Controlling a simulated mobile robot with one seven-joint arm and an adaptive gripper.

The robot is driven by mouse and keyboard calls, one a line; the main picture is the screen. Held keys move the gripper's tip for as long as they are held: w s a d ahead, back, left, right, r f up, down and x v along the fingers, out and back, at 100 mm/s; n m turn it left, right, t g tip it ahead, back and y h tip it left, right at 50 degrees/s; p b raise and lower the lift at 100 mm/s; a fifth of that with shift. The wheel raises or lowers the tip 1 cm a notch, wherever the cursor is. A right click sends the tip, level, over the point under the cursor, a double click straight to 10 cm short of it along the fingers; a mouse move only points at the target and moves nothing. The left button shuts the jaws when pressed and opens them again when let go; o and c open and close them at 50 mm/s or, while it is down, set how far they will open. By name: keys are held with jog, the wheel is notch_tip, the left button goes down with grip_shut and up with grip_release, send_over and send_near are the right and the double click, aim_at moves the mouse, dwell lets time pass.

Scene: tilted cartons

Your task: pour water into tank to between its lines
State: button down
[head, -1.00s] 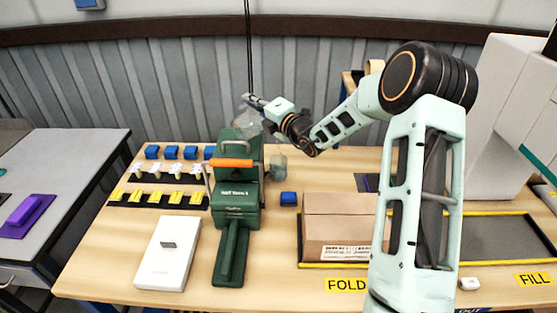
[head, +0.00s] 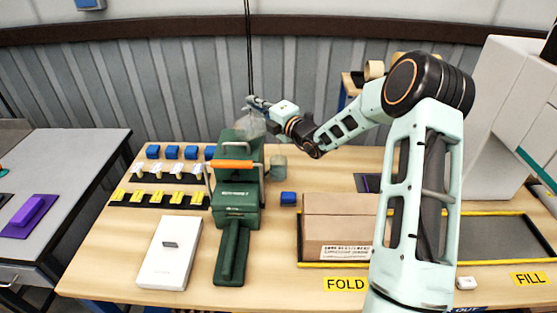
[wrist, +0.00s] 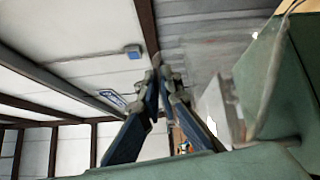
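My gripper (head: 252,103) is high above the back of a green machine (head: 237,190) with an orange handle. Its fingers are close together at the tips in the wrist view (wrist: 160,72). They appear shut on a clear jug (head: 251,126), which hangs over the machine's back end. The jug's exact tilt and water level are too small to tell. A small translucent container (head: 278,166), perhaps the tank, stands at the machine's right side. Its lines and contents cannot be made out. A blurred translucent surface (wrist: 215,60) shows right of the fingers in the wrist view.
A blue block (head: 288,198) and a cardboard carton (head: 338,227) are right of the machine. A white box (head: 168,252) lies at front left. Racks of yellow (head: 158,197), white and blue pieces stand at back left. A black cable hangs behind the gripper.

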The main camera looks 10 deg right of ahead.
aim_at(245, 108)
jog(key=a+b, duration=0.1)
jog(key=s+a+r+n+b, duration=0.1)
jog(key=s+a+n+b, duration=0.1)
jog(key=b, duration=0.1)
jog(key=shift+s+a+r, duration=0.1)
jog(key=shift+r, duration=0.3)
jog(key=n+b, duration=0.1)
jog(key=b, duration=0.1)
jog(key=a+n+b, duration=0.1)
jog(key=b, duration=0.1)
jog(key=shift+s+a+f+n, duration=0.15)
jog(key=shift+s+f+n, duration=0.15)
jog(key=shift+s, duration=0.1)
jog(key=s+a+f+n+b, duration=0.2)
jog(key=a+n+b, duration=0.4)
jog(key=b, duration=1.9)
jog(key=s+n, duration=0.1)
jog(key=n, duration=0.4)
jog(key=shift+s+a+f+h, duration=0.15)
jog(key=shift+s+a+h, duration=0.15)
jog(key=shift+h, duration=0.1)
jog(key=shift+n+b, duration=0.35)
jog(key=shift+n, duration=0.05)
dwell(1.4)
